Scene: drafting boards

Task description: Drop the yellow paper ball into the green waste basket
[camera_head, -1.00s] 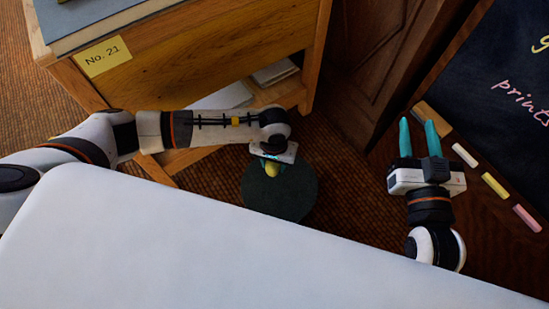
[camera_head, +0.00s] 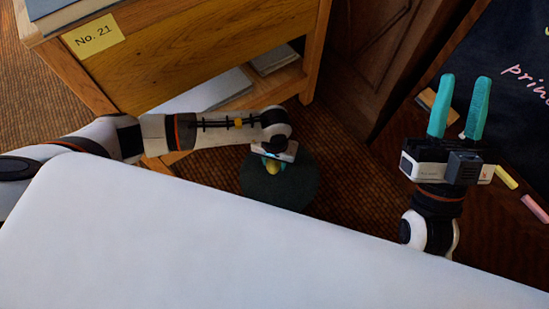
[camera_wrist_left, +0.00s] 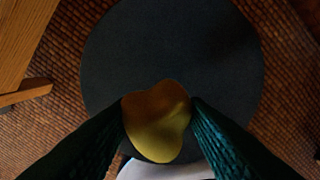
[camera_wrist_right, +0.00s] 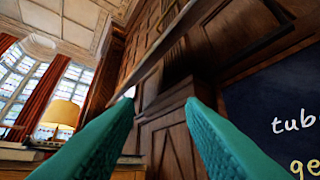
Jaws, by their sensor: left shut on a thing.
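The yellow paper ball (camera_head: 271,167) is between the fingers of my left gripper (camera_head: 272,163). In the left wrist view the ball (camera_wrist_left: 158,128) is gripped from both sides by the left fingertips (camera_wrist_left: 158,110). Below it is the round, dark green waste basket (camera_head: 292,188), which fills the middle of the left wrist view (camera_wrist_left: 170,45). The ball appears over the basket; its height above it I cannot tell. My right gripper (camera_head: 459,108) is open and empty at the right. Its spread fingers also show in the right wrist view (camera_wrist_right: 160,115).
A wooden cabinet (camera_head: 190,60) labelled No. 21 stands at the left, with papers on its lower shelf. A blackboard (camera_head: 515,50) and chalk (camera_head: 506,177) are at the right. A large white surface (camera_head: 180,240) fills the foreground. Brown carpet (camera_head: 345,170) surrounds the basket.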

